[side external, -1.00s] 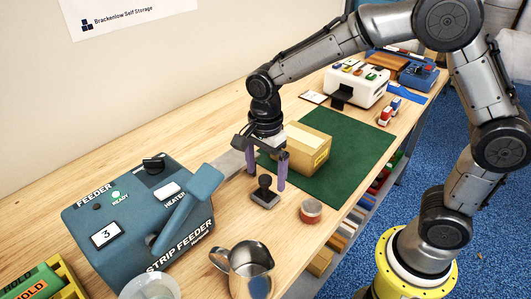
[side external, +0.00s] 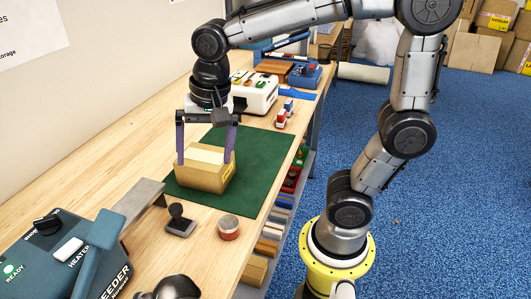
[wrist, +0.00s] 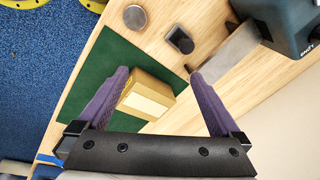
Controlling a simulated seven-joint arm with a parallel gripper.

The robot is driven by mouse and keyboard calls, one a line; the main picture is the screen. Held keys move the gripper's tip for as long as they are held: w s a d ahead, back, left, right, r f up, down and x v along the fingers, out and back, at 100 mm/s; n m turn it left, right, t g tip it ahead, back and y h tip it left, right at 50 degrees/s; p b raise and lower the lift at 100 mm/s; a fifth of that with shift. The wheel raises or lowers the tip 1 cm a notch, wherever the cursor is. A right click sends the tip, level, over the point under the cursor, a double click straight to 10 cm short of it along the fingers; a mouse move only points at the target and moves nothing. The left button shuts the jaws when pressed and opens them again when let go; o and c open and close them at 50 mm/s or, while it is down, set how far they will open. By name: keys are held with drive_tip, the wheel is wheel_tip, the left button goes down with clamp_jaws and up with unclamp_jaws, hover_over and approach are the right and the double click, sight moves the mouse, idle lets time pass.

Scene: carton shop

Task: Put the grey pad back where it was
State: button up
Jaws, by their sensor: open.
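A small square grey pad-like block (side external: 181,227) with a dark round knob stands upright on the bare wood, in front of the green mat. It also shows in the wrist view (wrist: 180,40); I cannot tell whether block and knob are one piece. A round tin (side external: 229,229) with a grey top and reddish side stands to its right, and shows in the wrist view (wrist: 135,18). My gripper (side external: 206,161) is open and empty over the brown carton (side external: 204,178), its purple fingers toward opposite sides of it. I cannot tell whether they touch it.
The carton, with a pale strip on top, sits on the green mat (side external: 262,155). The blue-grey strip feeder (side external: 65,245) with its metal plate (side external: 131,203) lies nearer, at left. The mat's right part is clear.

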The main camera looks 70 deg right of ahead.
drive_tip(key=s+d+n+t, duration=0.3)
drive_tip(key=s+d+n, duration=0.1)
drive_tip(key=s+n, duration=0.7)
drive_tip(key=shift+s, duration=0.6)
drive_tip(key=shift+f, duration=0.1)
